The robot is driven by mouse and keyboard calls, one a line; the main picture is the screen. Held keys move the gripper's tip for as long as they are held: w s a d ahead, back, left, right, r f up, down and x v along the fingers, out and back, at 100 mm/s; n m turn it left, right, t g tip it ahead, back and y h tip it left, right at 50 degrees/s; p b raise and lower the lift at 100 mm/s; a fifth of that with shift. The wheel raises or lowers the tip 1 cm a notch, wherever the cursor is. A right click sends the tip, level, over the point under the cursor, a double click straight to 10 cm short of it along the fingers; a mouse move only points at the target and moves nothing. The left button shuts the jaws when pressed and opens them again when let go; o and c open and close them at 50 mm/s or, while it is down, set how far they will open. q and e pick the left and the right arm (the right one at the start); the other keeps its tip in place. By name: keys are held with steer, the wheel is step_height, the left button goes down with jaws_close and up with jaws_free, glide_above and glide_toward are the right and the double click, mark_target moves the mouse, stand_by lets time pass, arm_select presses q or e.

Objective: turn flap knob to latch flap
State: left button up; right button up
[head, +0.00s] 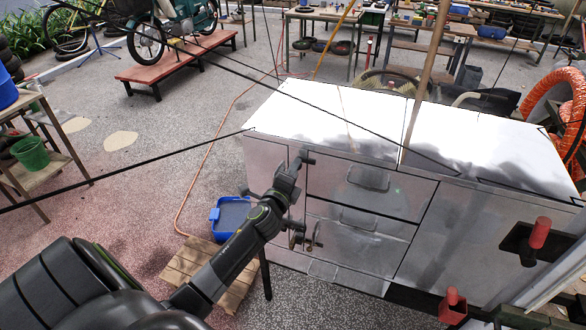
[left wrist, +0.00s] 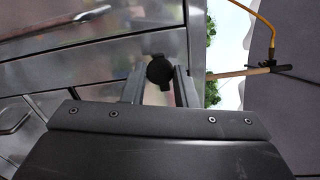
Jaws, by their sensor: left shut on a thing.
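The metal cart (head: 365,215) stands right of centre in the head view, with a bright top and drawers in its front. My left gripper (head: 298,165) reaches its upper front, near the left end. In the left wrist view a dark round knob (left wrist: 160,71) with a small tab sits between the two fingers of my left gripper (left wrist: 160,84). The fingers are shut on the knob from both sides. The flap's outline is hard to tell; the arm and gripper hide part of the front. My right gripper is not in view.
Drawer handles (head: 359,218) stick out right of my left gripper. A blue tray (head: 232,215) and a wooden pallet (head: 196,268) lie on the floor left of the cart. Red grips (head: 540,232) stick out at the right. Paved floor at the left is mostly open.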

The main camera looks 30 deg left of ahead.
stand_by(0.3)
arm_select(q)
steer(key=o, duration=1)
steer(key=shift+s, duration=0.1)
steer(key=shift+m, duration=0.3)
steer(key=b+v, duration=0.2)
steer(key=v, duration=1.5)
steer(key=shift+s+f, duration=0.1)
steer(key=shift+s, duration=0.05)
